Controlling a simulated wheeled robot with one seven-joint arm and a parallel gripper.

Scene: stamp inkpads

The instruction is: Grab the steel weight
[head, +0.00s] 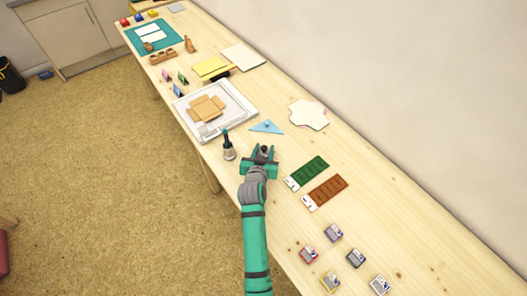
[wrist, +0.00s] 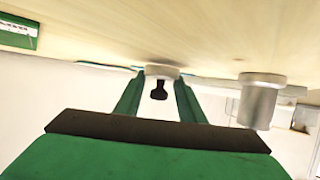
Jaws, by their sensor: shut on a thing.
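My gripper (head: 262,151) is over the table, right of the middle of its near side. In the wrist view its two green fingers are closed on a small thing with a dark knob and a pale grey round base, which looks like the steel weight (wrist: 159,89). The dark knob of the weight also shows between the fingers in the head view (head: 263,149). The fingers hide most of its body. In the wrist view its base appears at the tabletop; I cannot tell whether it touches.
A grey vessel with a dark green top (head: 228,147) stands close left of my gripper; its grey body shows in the wrist view (wrist: 259,105). A blue triangle (head: 267,127) lies behind. Several inkpads are nearer the front.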

